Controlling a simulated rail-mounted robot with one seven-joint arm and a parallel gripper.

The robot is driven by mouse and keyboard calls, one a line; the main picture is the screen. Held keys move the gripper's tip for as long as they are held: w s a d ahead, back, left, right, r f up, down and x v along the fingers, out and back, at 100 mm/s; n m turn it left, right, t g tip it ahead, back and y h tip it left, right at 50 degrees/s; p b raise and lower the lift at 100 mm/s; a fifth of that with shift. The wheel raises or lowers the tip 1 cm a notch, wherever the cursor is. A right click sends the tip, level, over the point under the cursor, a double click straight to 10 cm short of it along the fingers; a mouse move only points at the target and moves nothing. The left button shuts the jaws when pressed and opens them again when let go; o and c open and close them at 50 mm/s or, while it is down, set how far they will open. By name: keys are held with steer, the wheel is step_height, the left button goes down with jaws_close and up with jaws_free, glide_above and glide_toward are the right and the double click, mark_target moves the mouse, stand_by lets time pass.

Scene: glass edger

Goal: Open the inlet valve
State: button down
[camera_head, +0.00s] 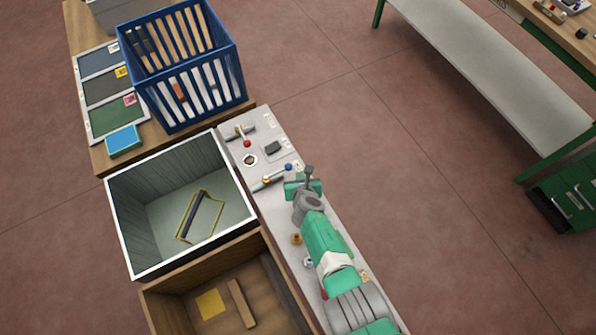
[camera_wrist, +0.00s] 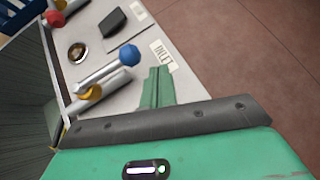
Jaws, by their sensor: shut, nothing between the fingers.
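The inlet valve has a silver lever with a blue knob (camera_wrist: 128,56) and a brass-coloured body (camera_wrist: 91,93) on a silver pipe. An INLET label (camera_wrist: 162,55) is on the panel beyond the knob. The lever runs roughly along the pipe, slightly angled to it. In the head view the blue knob (camera_head: 288,167) is just left of my gripper (camera_head: 309,172). In the wrist view the green finger part of my gripper (camera_wrist: 158,80) is to the right of the knob, apart from it. My gripper is shut and empty.
A red-knobbed valve (camera_head: 247,143), a dark block (camera_head: 273,148) and a round port (camera_head: 249,160) are farther along the grey panel. An open white-rimmed tank (camera_head: 125,231) adjoins the panel on the left. A blue crate (camera_head: 190,112) stands behind. Floor right of the panel is clear.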

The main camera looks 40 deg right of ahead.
steer(key=shift+s+a+r+p, duration=0.15)
steer(key=shift+s+p, duration=0.35)
steer(key=shift+s, duration=0.75)
steer(key=s+r+p, duration=0.5)
steer(key=s+p, duration=0.2)
steer(key=p, duration=0.2)
steer(key=shift+a+r, duration=0.25)
steer(key=shift+r, duration=0.05)
steer(key=shift+s, duration=0.1)
